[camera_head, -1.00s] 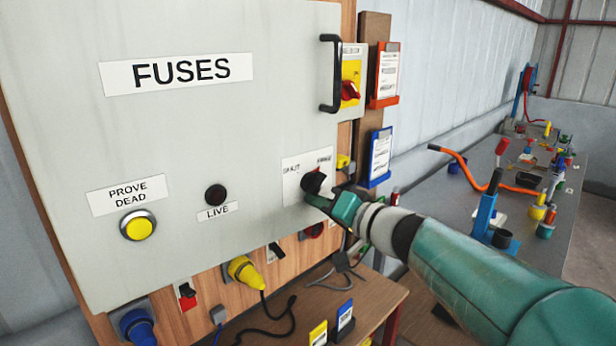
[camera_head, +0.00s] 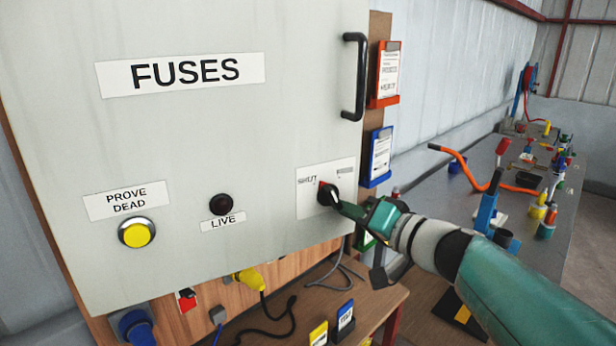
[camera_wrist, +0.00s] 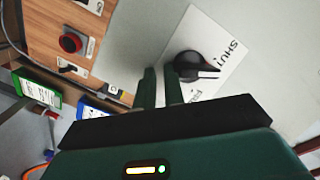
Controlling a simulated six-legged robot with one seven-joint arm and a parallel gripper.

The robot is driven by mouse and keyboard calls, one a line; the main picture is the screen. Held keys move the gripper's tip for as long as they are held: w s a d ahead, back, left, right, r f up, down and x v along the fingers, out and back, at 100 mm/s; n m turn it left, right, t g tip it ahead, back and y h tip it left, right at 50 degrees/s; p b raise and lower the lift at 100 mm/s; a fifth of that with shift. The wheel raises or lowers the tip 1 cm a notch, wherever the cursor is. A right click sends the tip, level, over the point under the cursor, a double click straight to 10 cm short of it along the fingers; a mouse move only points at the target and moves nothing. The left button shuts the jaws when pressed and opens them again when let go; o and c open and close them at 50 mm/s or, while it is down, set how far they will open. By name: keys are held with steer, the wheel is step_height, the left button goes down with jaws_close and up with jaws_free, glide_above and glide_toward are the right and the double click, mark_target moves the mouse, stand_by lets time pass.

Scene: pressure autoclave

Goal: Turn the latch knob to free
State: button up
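The black latch knob (camera_head: 327,194) sits on a white label plate (camera_head: 309,205) at the lower right of the grey fuse door (camera_head: 280,130). In the wrist view the knob (camera_wrist: 188,66) shows a white pointer line running right, between the word SHUT and a partly hidden second word. My gripper (camera_head: 346,208) is at the knob's right side in the head view. In the wrist view its two green fingers (camera_wrist: 161,86) stand apart with a narrow empty gap. The knob is beside the fingers, not between them; whether they touch is unclear.
A black door handle (camera_head: 356,77) is above the knob. A yellow button (camera_head: 137,232) and a dark lamp (camera_head: 221,204) are on the door. A wooden shelf (camera_head: 375,292) with cables lies below. A grey bench (camera_head: 450,200) with tools runs right.

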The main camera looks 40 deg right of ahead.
steer(key=shift+o, duration=0.2)
steer(key=shift+s+a+r, duration=0.1)
steer(key=shift+s+a, duration=0.15)
steer(key=shift+s, duration=0.75)
steer(key=shift+s+a+r, duration=0.1)
steer(key=shift+s+a, duration=0.1)
steer(key=shift+s, duration=0.75)
steer(key=o, duration=0.5)
steer(key=shift+s+d, duration=0.15)
steer(key=shift+s, duration=0.65)
steer(key=shift+c, duration=0.2)
steer(key=shift+s, duration=0.1)
steer(key=shift+s, duration=0.15)
